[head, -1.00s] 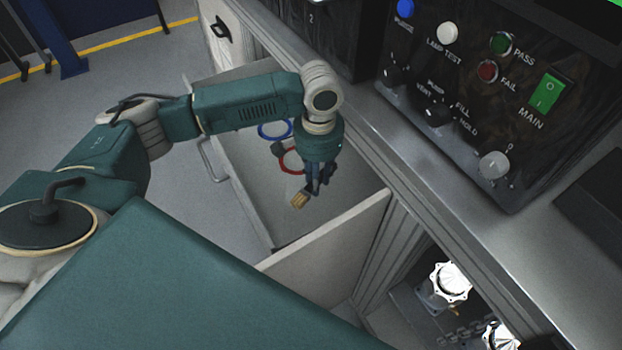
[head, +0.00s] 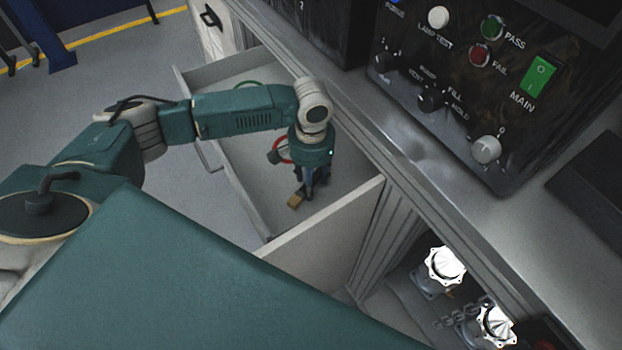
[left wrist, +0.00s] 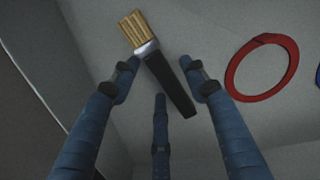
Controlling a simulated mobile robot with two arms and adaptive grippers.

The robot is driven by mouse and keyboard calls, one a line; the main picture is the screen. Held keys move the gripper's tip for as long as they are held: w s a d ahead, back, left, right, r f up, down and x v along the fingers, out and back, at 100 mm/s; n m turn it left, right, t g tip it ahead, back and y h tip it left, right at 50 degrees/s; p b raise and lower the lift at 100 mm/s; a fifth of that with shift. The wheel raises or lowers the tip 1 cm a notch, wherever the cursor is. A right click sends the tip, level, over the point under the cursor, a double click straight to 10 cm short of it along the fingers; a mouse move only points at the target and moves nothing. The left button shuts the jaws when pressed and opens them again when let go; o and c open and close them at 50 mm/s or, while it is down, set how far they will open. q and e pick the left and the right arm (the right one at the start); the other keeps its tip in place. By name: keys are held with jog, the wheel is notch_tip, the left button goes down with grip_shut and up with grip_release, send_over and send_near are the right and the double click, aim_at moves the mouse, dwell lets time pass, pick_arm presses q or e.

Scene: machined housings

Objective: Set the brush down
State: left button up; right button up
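The brush (head: 295,201) has pale tan bristles, a metal ferrule and a black handle. In the left wrist view the brush (left wrist: 172,82) lies slanted over the grey drawer floor, its bristles towards the top left. My left gripper (head: 308,190) points down into the open drawer (head: 245,195). In the left wrist view its three blue fingers (left wrist: 160,70) are spread around the handle, with gaps between fingers and handle. The brush looks to be resting on the drawer floor. In the head view the gripper hides most of the handle. My right gripper is not in view.
A red ring (left wrist: 262,68) lies in the drawer beside the brush; it also shows in the head view (head: 282,150). The drawer's walls surround the gripper. A bench with a control panel (head: 470,90) stands to the right.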

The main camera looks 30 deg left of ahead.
pick_arm(q)
jog(key=shift+r, duration=0.15)
notch_tip(320, 180, up, 12)
dwell(0.5)
dwell(0.3)
